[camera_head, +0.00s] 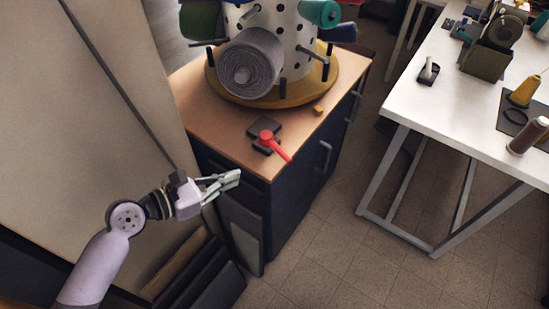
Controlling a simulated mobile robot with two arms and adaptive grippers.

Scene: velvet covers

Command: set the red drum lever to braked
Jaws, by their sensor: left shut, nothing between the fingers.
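The red drum lever (275,145) sits on a dark base block (258,127) near the front corner of the wooden cabinet top. Its handle slants down to the right and its tip reaches the top's edge. Any position marks are too small to read. My left gripper (237,177) is shut and empty. It is in front of the cabinet, left of and nearer than the lever, and apart from it. My right gripper does not show.
A white perforated drum (291,50) with grey rolled fabric (249,63) stands on a round wooden base behind the lever. A tall beige panel (70,120) stands close on the left. A white table (440,112) stands at right. The floor between is clear.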

